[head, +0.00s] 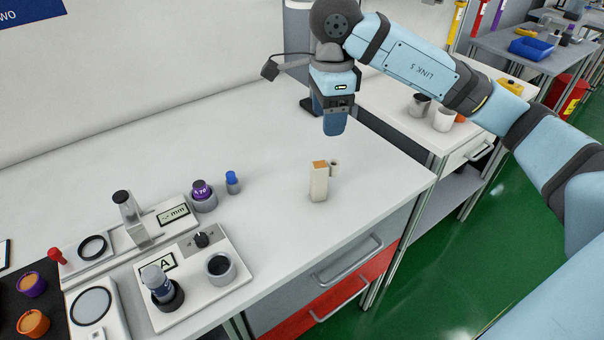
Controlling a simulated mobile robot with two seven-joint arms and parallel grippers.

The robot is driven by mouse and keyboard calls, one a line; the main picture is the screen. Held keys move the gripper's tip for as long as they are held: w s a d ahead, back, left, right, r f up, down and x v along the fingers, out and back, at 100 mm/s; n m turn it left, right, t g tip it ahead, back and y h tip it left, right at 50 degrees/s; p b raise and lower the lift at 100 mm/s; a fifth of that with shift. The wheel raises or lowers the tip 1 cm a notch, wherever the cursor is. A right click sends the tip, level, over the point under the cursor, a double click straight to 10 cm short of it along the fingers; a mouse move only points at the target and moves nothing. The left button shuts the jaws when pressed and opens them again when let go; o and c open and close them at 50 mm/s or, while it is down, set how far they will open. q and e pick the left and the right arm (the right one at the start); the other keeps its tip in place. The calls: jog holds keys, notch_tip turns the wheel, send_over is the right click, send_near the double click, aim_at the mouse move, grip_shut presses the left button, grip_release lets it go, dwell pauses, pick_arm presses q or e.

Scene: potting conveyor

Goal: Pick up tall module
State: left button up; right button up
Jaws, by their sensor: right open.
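A tall cream module (319,184) with an orange-brown top stands upright on the white bench, right of centre. A small grey round piece (334,169) sits right beside it. My right gripper (334,128) hangs above and slightly right of the module, pointing down, with a clear gap between them. It is open, and nothing shows between its fingers; from this side the fingers overlap. My left gripper is not in view.
The bench ends right of the module. Cups (444,118) stand on another table.

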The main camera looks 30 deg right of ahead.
send_over(326, 163)
notch_tip(326, 163, down, 7)
jog(key=shift+s+f+b, duration=0.1)
jog(key=shift+s+b, duration=0.05)
jog(key=shift+b, duration=0.25)
jog(key=shift+f, duration=0.75)
notch_tip(326, 163, down, 4)
jog(key=shift+f+b, duration=0.25)
jog(key=shift+b, duration=0.05)
jog(key=shift+f, duration=0.1)
jog(key=c, duration=1.1)
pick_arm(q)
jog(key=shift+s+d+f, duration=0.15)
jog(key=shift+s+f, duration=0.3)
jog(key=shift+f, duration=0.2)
pick_arm(e)
grip_shut()
